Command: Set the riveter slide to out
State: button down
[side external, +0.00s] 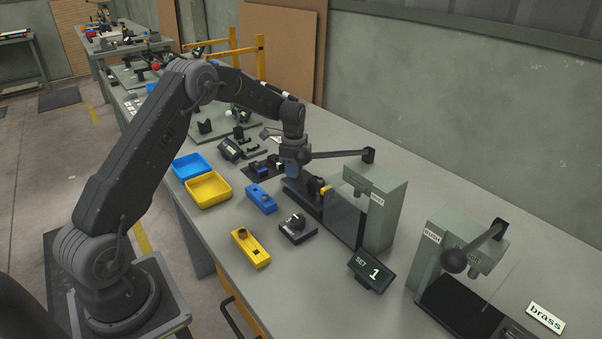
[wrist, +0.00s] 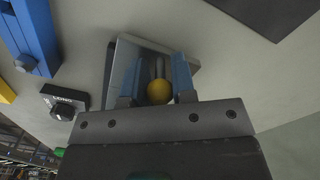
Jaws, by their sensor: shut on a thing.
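The riveter is a grey-green press (side external: 391,213) with a long dark lever and a small white label too small to read surely. Its slide (side external: 299,195) is a dark low track that runs out of the press toward the left, beside a clear guard panel (side external: 343,222). A yellow knob (side external: 325,190) shows at the slide, and it also shows in the wrist view (wrist: 159,92). My gripper (side external: 296,169) is low over the slide. In the wrist view its blue fingers (wrist: 157,82) stand on both sides of the yellow knob, shut on it.
A display (side external: 373,271) reading "SET 1" stands before the press. A second press (side external: 463,255) with a ball lever is at right. A yellow block (side external: 250,248), a blue block (side external: 261,199), a dark fixture (side external: 298,228), and blue and yellow trays (side external: 208,190) lie at left.

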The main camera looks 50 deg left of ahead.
jog(key=shift+a, duration=0.35)
jog(key=c, duration=1.4)
grip_release()
jog(key=o, duration=0.4)
jog(key=shift+d, duration=0.15)
jog(key=shift+o, duration=0.2)
jog(key=shift+r, duration=0.15)
notch_tip(320, 180, up, 14)
jog(key=shift+f, duration=0.2)
